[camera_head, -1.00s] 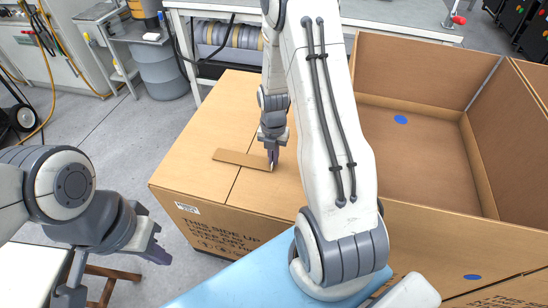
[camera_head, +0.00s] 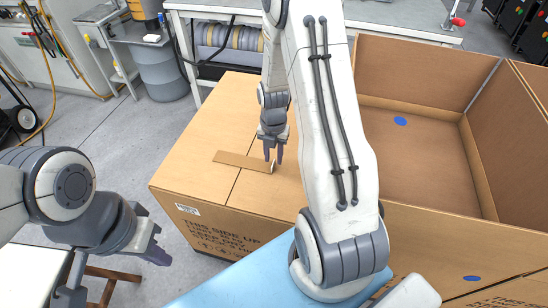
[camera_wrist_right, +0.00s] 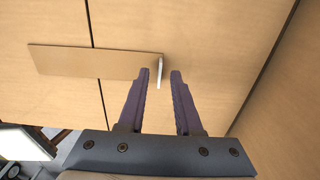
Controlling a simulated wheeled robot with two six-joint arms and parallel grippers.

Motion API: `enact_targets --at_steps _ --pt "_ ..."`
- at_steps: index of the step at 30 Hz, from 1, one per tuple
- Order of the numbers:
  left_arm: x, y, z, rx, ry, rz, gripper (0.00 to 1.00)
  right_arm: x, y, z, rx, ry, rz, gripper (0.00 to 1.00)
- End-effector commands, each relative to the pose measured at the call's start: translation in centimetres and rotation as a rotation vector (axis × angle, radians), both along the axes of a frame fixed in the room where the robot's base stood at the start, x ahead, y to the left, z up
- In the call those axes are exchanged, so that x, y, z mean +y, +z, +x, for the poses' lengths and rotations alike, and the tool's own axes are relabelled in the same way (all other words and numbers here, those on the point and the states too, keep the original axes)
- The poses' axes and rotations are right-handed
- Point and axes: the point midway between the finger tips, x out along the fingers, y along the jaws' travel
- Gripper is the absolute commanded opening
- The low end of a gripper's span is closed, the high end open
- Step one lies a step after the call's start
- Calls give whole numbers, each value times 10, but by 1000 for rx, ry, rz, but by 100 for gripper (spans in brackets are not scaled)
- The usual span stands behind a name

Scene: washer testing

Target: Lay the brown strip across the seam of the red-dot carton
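The brown strip (camera_head: 235,160) lies across the dark seam of a closed carton's (camera_head: 195,150) top. It also shows in the right wrist view (camera_wrist_right: 70,62), where the seam passes under it. A small white piece (camera_wrist_right: 160,70) stands at the strip's right end. My right gripper (camera_head: 273,157) is open at that end. In the wrist view its fingers are apart, the left one close beside the white piece; whether they touch I cannot tell. My left gripper (camera_head: 158,243) is open and empty, off the carton's left side. No red dot shows on the closed carton.
A large open carton (camera_head: 415,160) with blue dots stands to the right, partly behind my right arm. A blue surface (camera_head: 225,275) lies in front. A bench (camera_head: 400,25) stands behind, with a grey drum (camera_head: 160,72) at the back left. Floor is clear left of the closed carton.

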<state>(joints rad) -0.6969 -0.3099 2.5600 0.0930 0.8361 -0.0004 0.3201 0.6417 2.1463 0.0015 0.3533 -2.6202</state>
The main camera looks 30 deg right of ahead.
Motion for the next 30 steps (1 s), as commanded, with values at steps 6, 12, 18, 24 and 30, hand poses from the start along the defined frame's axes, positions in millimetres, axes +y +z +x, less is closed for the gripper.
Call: enact_targets --at_steps 6,12,18,24,30 --pt "0 13 0 0 0 0 0 0 53 1 -6 0 -2 33" --pt "0 19 0 0 0 0 0 0 89 1 -3 0 -1 33" --pt "0 22 0 0 0 0 0 0 106 0 -1 0 0 33" --pt "0 21 0 0 0 0 0 4 109 0 -1 -13 1 33" --pt "0 21 0 0 0 0 0 51 129 -4 -12 -188 6 33"
